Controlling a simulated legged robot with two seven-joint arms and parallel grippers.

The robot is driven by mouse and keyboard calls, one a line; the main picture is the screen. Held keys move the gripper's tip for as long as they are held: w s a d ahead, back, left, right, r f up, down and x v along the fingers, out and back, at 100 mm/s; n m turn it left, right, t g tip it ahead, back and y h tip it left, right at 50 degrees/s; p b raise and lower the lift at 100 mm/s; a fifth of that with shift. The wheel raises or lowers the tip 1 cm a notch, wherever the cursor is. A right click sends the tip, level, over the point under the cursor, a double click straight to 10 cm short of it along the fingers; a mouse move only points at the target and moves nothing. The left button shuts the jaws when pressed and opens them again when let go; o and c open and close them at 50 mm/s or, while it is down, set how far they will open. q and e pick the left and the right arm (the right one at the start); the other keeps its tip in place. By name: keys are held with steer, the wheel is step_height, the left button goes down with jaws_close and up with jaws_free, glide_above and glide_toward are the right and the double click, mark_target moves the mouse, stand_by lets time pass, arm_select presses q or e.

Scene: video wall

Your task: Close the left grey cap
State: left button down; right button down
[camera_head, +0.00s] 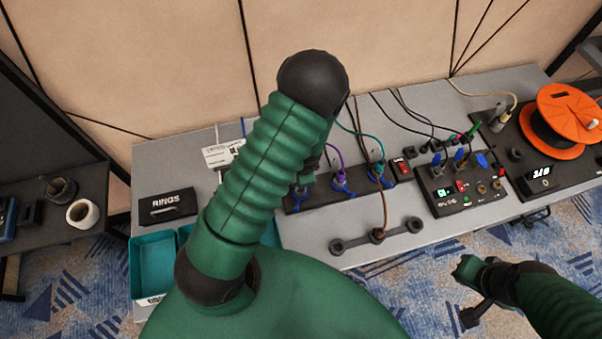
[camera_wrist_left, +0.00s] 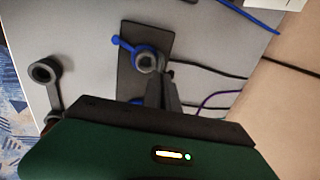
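A grey strip (camera_head: 378,236) with round parts lies at the table's front; a brown cable meets its middle part. Its left round end (camera_head: 337,247) looks like a grey cap. A grey ring on a strap (camera_wrist_left: 45,71) shows at the left of the left wrist view. A grey round socket (camera_wrist_left: 146,60) with a blue tab sits on a dark panel there. My left gripper (camera_wrist_left: 165,80) has its fingers close together just beside this socket; touching is unclear. In the head view my left arm hides most of this gripper. My right gripper (camera_head: 468,292) is beyond the table's front edge.
A dark panel (camera_head: 335,192) carries blue-tabbed sockets and cables. A control box (camera_head: 465,195) and an orange reel (camera_head: 565,120) stand to the right. A black RINGS box (camera_head: 167,206) and teal bins (camera_head: 153,262) are at left. The grey tabletop (camera_head: 300,258) is clear around the strip.

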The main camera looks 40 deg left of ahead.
arm_select(q)
steer(key=shift+s+a, duration=0.1)
steer(key=shift+s, duration=0.05)
steer(key=c, duration=1.6)
jaws_free()
steer(key=shift+c, duration=0.2)
steer(key=p+v, duration=0.2)
steer(key=v, duration=1.4)
steer(key=shift+r, duration=0.35)
